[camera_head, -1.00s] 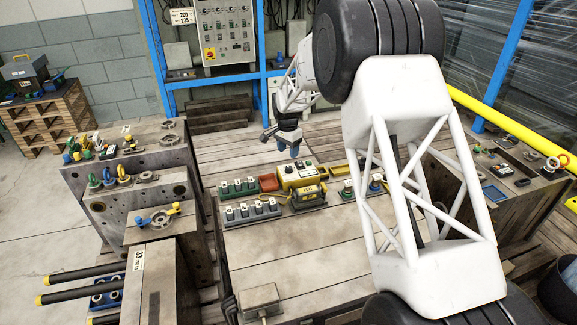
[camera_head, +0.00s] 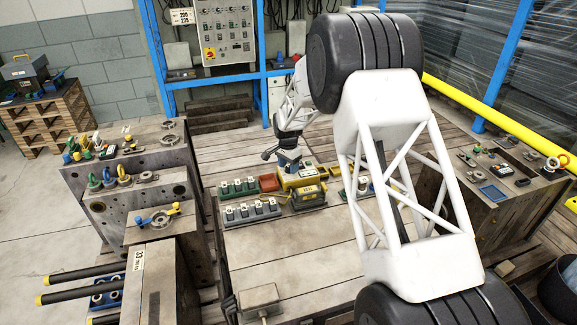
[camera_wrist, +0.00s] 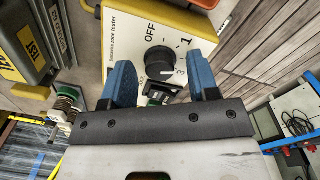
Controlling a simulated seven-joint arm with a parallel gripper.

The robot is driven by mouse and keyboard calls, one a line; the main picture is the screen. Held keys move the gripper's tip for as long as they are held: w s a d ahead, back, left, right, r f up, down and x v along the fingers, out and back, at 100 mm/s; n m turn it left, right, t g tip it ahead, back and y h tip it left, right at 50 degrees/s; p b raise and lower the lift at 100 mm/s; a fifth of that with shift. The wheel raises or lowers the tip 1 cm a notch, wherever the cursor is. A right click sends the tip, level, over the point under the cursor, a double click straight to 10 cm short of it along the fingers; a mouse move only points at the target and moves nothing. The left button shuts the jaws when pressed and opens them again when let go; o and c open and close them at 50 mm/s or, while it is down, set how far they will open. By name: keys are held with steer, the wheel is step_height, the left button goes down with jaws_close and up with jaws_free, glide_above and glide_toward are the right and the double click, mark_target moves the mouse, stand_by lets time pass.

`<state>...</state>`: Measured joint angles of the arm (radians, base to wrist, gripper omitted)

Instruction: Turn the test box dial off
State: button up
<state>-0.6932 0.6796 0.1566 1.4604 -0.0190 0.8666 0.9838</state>
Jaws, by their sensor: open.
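The test box (camera_wrist: 120,22) is yellow with a white face marked OFF, 1 and 3. Its round black dial (camera_wrist: 163,62) is near the middle of the wrist view. A pale mark shows on the dial's right side, away from OFF. My gripper (camera_wrist: 161,66) is open, with one blue finger on each side of the dial in that view. Whether they touch it I cannot tell. In the head view my gripper (camera_head: 289,159) is over the back left of the test box (camera_head: 300,180), and the dial is hidden there.
A grey and yellow unit (camera_head: 307,194) stands just in front of the test box, and its TEST label shows in the wrist view (camera_wrist: 30,52).

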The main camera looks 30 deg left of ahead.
steer(key=c, duration=0.9)
steer(key=shift+n, duration=0.5)
steer(key=n, duration=0.2)
steer(key=shift+r+n, duration=0.1)
steer(key=shift+n, duration=0.3)
steer(key=n, duration=0.9)
steer(key=shift+n, duration=1.6)
steer(key=shift+c, duration=0.2)
